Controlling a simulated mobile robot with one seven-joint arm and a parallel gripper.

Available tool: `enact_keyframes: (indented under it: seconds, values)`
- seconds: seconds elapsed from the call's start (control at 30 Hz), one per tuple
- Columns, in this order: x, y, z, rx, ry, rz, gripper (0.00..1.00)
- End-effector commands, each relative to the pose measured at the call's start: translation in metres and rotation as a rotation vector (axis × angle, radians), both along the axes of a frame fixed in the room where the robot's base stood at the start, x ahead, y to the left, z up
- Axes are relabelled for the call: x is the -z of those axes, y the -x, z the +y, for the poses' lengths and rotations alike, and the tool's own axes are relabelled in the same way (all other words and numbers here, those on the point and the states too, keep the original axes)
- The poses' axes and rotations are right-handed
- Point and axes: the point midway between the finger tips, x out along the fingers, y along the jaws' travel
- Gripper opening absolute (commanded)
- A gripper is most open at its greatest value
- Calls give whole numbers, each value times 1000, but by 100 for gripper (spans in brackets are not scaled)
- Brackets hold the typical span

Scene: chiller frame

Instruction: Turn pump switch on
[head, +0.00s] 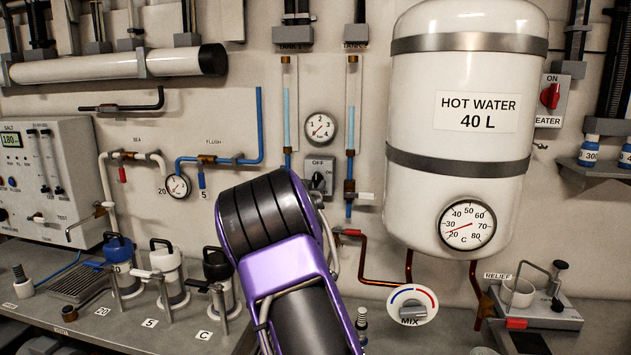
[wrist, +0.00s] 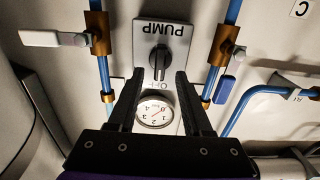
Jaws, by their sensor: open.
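The pump switch (head: 319,181) is a black knob on a grey plate marked OFF at the top, below the small pressure gauge. My arm covers its lower part in the head view. In the wrist view the picture is upside down, and the pump switch (wrist: 160,60) shows whole with the PUMP label. Its knob lies in line with the OFF mark. My gripper (wrist: 158,77) is open and empty. Its two fingers reach toward the plate, one on each side of the knob's line. Contact with the knob cannot be told. The fingers are hidden in the head view.
The pressure gauge (head: 320,127) shows between the fingers in the wrist view. Blue pipes with brass valves (wrist: 97,33) run on both sides of the switch. A white hot water tank (head: 460,120) stands right of it. The MIX dial (head: 411,304) sits lower.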

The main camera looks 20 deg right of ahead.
Motion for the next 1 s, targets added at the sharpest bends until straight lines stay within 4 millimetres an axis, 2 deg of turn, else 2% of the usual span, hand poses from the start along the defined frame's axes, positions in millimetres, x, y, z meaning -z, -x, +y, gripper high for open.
enact_keyframes:
  seconds: [0.1, 0.27, 0.67, 0.93, 1.0]
  values:
    - [-1, -14, -10, 1, 1, 0, 50]
    - [0, -25, -17, 0, 1, 1, 50]
    - [0, -29, -20, 0, -1, 1, 50]
    - [0, -29, -20, 0, 0, 0, 1]
    - [0, -29, -20, 0, 0, 0, 0]
